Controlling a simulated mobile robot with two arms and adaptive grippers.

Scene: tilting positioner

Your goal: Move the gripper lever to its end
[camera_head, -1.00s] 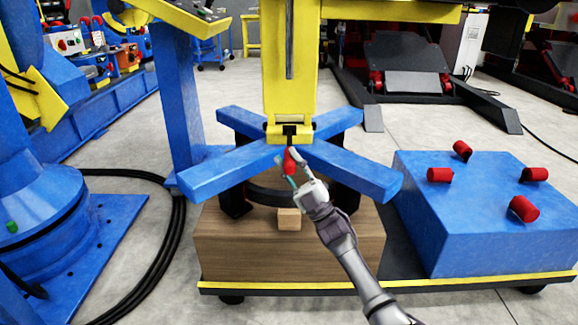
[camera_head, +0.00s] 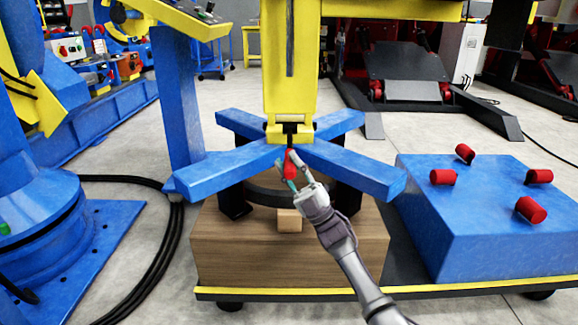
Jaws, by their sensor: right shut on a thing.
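The gripper lever is a small red handle (camera_head: 290,168) that hangs at the foot of the yellow column (camera_head: 289,70), below a dark bracket. It sits in front of the middle of the blue cross-shaped arms (camera_head: 225,174). My right gripper (camera_head: 295,172) reaches up from the lower right and is shut on the red lever. Its fingers partly hide the lever's right side. My left gripper is not in view.
A wooden block (camera_head: 290,255) with a small wooden piece (camera_head: 289,220) stands below the cross. A blue box (camera_head: 470,225) with several red cylinders is at right. Black cables (camera_head: 150,270) lie on the floor at left.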

